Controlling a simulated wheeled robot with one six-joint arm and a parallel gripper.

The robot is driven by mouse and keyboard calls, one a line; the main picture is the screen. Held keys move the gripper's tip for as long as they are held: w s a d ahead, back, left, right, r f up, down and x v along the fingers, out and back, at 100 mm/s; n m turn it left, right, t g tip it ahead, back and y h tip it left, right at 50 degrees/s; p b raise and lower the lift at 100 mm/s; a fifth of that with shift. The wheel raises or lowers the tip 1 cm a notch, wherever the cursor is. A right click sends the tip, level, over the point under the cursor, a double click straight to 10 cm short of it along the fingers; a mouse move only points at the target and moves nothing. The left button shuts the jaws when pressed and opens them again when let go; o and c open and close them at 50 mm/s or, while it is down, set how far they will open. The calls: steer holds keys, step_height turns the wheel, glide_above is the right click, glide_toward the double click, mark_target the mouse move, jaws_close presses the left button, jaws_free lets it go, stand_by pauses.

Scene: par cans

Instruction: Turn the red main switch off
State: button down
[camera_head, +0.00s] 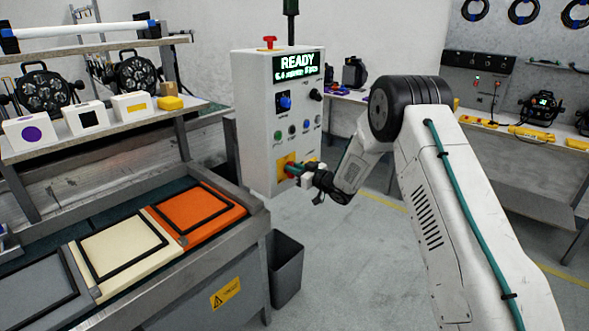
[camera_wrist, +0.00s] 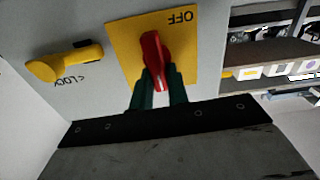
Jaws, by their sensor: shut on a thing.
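The red main switch (camera_wrist: 152,50) is a red lever on a yellow plate (camera_wrist: 122,40) in the wrist view. The word OFF shows upside down near the plate's upper right. A pale mark shows on the lever's lower end, which tilts slightly to the right. My gripper (camera_wrist: 158,90) has its two dark green fingers on either side of the lever, shut on it. In the head view my gripper (camera_head: 295,171) is at the yellow plate (camera_head: 281,164) low on the white control cabinet (camera_head: 256,125), mostly hiding the switch.
A yellow handle (camera_wrist: 62,65) marked LOCK sits beside the plate. The cabinet display (camera_head: 297,66) reads READY, with knobs and buttons below it. A workbench with orange (camera_head: 200,217) and cream panels stands left. A dark bin (camera_head: 286,268) stands below the cabinet.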

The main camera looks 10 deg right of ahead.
steer(key=n, duration=0.9)
steer(key=s+a+f+n, duration=0.1)
steer(key=n, duration=0.3)
steer(key=shift+n, duration=0.3)
steer(key=shift+a+f+n, duration=0.1)
steer(key=shift+f+n, duration=0.1)
steer(key=shift+n, duration=0.75)
steer(key=shift+f+n, duration=0.15)
steer(key=shift+n, duration=0.8)
steer(key=c, duration=1.4)
jaws_free()
steer(key=shift+o, duration=0.2)
